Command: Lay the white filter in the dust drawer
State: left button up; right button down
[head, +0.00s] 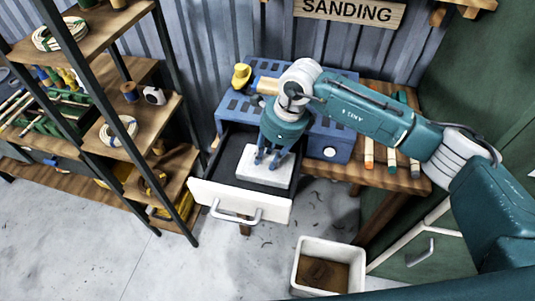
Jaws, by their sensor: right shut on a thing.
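The dust drawer (240,198) is pulled out from the blue box-like machine (330,140). It has a white front, a metal handle and a dark inside. The white filter (266,176) is a flat white block, inside the drawer's opening and near its front. My right gripper (268,162) points down from above and is shut on the filter's upper side. I cannot tell whether the filter touches the drawer floor. My left gripper is not in view.
A white bin (328,268) with brown contents stands on the floor below right. A wooden bench (392,178) carries several sticks right of the machine. A dark-framed shelf (130,110) stands on the left. Floor in front of the drawer is clear.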

jog(key=c, duration=1.4)
grip_release()
jog(key=shift+d+r+b, duration=0.1)
jog(key=shift+r+b, duration=0.25)
jog(key=shift+r, duration=0.2)
jog(key=b+v, duration=0.3)
jog(key=v, duration=0.8)
